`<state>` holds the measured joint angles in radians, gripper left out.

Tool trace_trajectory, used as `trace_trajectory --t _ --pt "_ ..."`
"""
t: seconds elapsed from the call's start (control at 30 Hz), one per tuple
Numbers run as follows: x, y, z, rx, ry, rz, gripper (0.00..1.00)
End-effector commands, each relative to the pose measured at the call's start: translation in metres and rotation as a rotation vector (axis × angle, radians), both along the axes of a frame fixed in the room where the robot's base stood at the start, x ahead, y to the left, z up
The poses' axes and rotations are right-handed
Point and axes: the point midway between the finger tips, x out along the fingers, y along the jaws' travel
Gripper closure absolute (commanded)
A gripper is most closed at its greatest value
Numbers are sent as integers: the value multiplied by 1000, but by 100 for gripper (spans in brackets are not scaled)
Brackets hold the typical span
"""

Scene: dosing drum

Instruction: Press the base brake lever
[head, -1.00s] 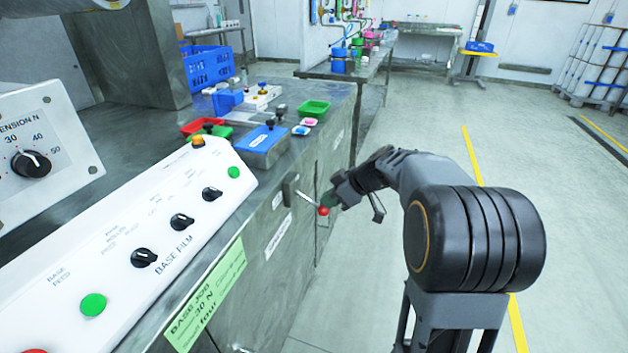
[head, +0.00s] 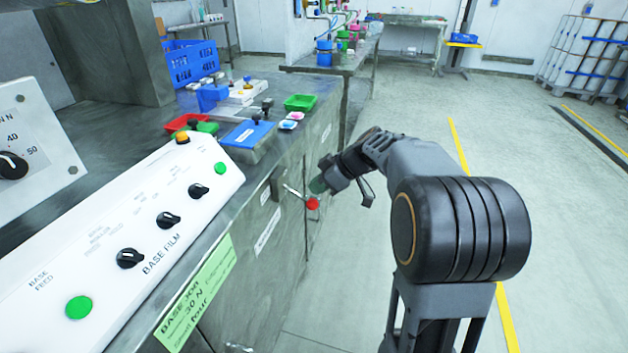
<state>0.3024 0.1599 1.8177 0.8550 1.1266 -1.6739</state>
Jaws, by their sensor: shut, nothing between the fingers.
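The base brake lever is a thin metal rod with a red ball knob (head: 313,203). It sticks out from the front of the steel cabinet, below the worktop edge, and slants down to the right. My gripper (head: 318,186) is shut and empty. Its greenish tip is just above the red knob in the picture. I cannot tell whether it touches the lever.
The white BASE FILM panel (head: 140,228) with black knobs and green buttons lies at left. A green label (head: 196,297) hangs on the cabinet front. Trays, such as the green one (head: 300,102), stand on the worktop. The floor (head: 420,110) at right is open.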

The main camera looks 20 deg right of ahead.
Motion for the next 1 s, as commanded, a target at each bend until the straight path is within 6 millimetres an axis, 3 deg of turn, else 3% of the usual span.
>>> trace_trajectory --t 0.07,0.43,0.7,1.0 --pt "1 0 22 -1 -3 1 100" --pt "-26 -46 64 -1 -3 0 100" --pt "-36 -62 78 0 -2 1 100" --pt "-38 -65 80 1 -1 2 100"
